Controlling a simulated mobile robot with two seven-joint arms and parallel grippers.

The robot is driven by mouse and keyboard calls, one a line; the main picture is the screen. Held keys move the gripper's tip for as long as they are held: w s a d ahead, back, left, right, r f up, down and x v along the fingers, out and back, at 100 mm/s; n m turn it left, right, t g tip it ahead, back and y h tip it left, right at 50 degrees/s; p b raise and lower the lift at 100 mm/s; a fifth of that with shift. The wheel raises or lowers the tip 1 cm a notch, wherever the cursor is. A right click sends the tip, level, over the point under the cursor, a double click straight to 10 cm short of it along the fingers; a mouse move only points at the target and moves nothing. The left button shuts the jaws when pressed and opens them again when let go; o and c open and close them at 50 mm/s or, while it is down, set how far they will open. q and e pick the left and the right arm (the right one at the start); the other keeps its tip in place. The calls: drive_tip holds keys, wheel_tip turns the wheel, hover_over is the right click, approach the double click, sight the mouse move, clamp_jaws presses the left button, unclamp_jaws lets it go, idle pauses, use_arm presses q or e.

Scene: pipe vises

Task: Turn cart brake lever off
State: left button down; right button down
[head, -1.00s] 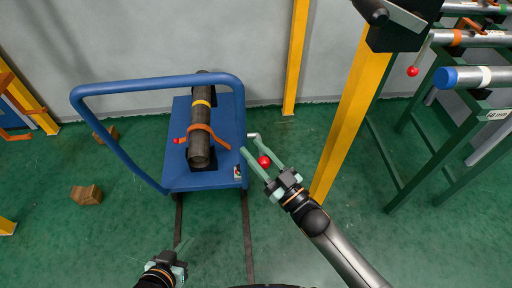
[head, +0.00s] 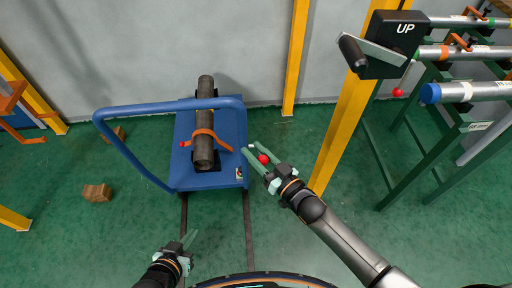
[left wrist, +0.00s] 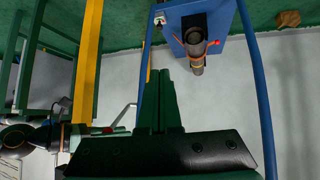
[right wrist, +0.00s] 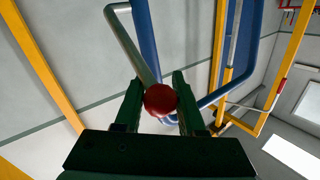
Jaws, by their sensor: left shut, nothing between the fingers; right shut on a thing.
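The blue cart (head: 230,130) stands on the floor left of centre in the head view, with its handle bar (head: 170,109) raised. The brake lever, a bent grey rod (right wrist: 133,45) ending in a red ball (right wrist: 160,100), is at the cart's right side; the ball also shows in the head view (head: 263,158). My right gripper (head: 263,148) is shut on the red ball, one finger on each side. The lever's pivot is hard to make out. My left gripper (head: 190,239) is shut and empty, low in front of the cart; its fingers touch in the left wrist view (left wrist: 155,78).
A dark pipe (head: 205,100) lies on the cart under an orange strap (head: 203,133). A yellow post (head: 345,130) with a black box marked UP (head: 390,40) stands right of the lever. A green pipe rack (head: 430,150) is further right. Wooden blocks (head: 97,192) lie left.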

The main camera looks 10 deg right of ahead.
use_arm(q)
drive_tip(key=a+p, duration=0.1)
drive_tip(key=s+a+r+p, duration=0.1)
drive_tip(key=s+a+p, duration=0.1)
drive_tip(key=shift+r+n+y, duration=0.3)
drive_tip(key=shift+y, duration=0.1)
use_arm(e)
drive_tip(key=shift+w+r+m+g+h, duration=0.3)
drive_tip(key=shift+w+r+m+g, duration=0.1)
drive_tip(key=shift+w+g, duration=0.15)
use_arm(q)
drive_tip(key=shift+d, duration=0.1)
